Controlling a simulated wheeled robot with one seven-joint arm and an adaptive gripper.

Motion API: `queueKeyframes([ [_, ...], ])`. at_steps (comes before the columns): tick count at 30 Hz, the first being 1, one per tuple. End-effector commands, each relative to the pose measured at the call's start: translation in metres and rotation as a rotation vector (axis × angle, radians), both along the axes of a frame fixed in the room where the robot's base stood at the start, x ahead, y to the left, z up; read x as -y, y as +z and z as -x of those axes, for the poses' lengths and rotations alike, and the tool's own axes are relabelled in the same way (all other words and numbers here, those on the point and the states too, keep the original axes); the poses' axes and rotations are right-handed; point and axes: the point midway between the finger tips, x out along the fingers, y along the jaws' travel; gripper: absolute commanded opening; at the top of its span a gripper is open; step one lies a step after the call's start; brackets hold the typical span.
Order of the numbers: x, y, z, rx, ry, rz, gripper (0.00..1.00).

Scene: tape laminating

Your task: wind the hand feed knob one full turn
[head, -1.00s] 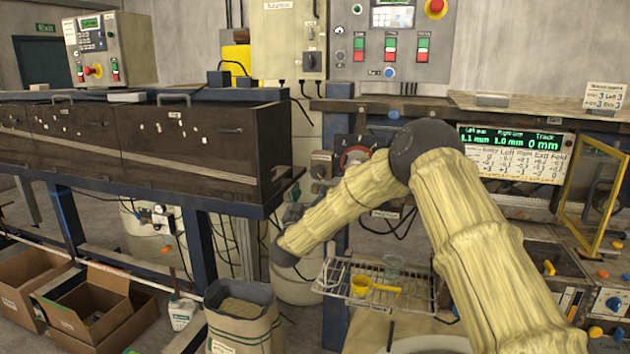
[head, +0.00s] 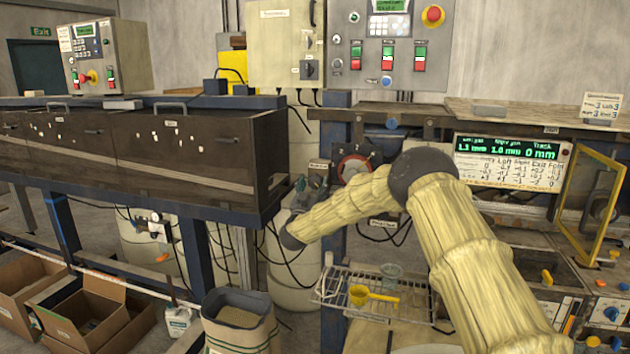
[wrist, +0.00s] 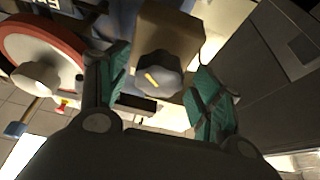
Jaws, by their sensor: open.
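A grey lobed knob (wrist: 160,76) with a yellow mark sits on the face of a brown box in the wrist view; I take it for the hand feed knob. My gripper (wrist: 160,64) is open, with one green-padded finger to the left of the knob and one to the right. Gaps show on both sides, so neither pad visibly touches it. In the head view the box (head: 319,166) shows under the machine's edge, left of a red-rimmed wheel (head: 355,165). My gripper (head: 307,193) is small and dark in front of it there, and the knob is hidden.
The red-rimmed wheel with its pale hub (wrist: 36,77) is close to the left finger in the wrist view. A dark oven-like cabinet (head: 190,155) stands left of my gripper. A wire rack (head: 335,284) with a yellow scoop (head: 362,296) lies below. Cables hang nearby.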

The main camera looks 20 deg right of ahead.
Motion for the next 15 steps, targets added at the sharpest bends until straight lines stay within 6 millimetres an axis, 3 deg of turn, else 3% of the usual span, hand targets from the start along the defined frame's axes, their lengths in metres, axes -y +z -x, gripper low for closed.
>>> queueKeyframes([
  [13, 0.0057, 0.004, -0.0076, 0.0, -0.001, 0.0, 0.66],
  [15, 0.0057, 0.0039, -0.0075, 0.0, -0.001, 0.0, 0.56],
])
